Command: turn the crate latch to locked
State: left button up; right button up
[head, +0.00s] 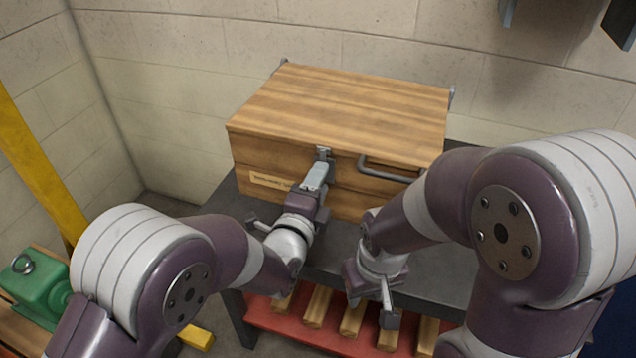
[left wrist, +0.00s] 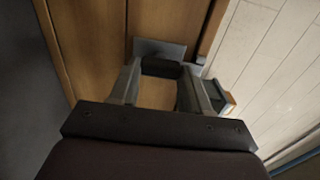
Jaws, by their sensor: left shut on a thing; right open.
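The wooden crate (head: 345,110) sits with its lid closed on a dark grey table, with a metal handle on its front. The latch (head: 324,153) is a small grey metal plate at the lid seam, left of the handle. My left gripper (head: 318,172) is at the crate front, shut on the latch's knob. In the left wrist view the dark knob (left wrist: 161,68) sits between the fingertips, with the grey latch plate (left wrist: 160,48) behind it. The fingers hide part of the latch in the head view. My right gripper (head: 370,306) is open and empty, in front of the table's front edge.
The dark table (head: 425,279) has free room right of the grippers. A red lower shelf (head: 290,324) carries several wooden bars. A green motor (head: 38,290) stands at the far left by a yellow post (head: 40,165). A block wall rises behind the crate.

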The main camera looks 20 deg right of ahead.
pick_arm(q)
jog(key=o, duration=1.1)
jog(key=shift+c, duration=0.2)
jog(key=p+v, duration=0.1)
jog(key=v, duration=1.1)
jog(key=shift+s+a, duration=0.25)
jog(key=shift+s, duration=0.05)
jog(key=shift+f, duration=0.1)
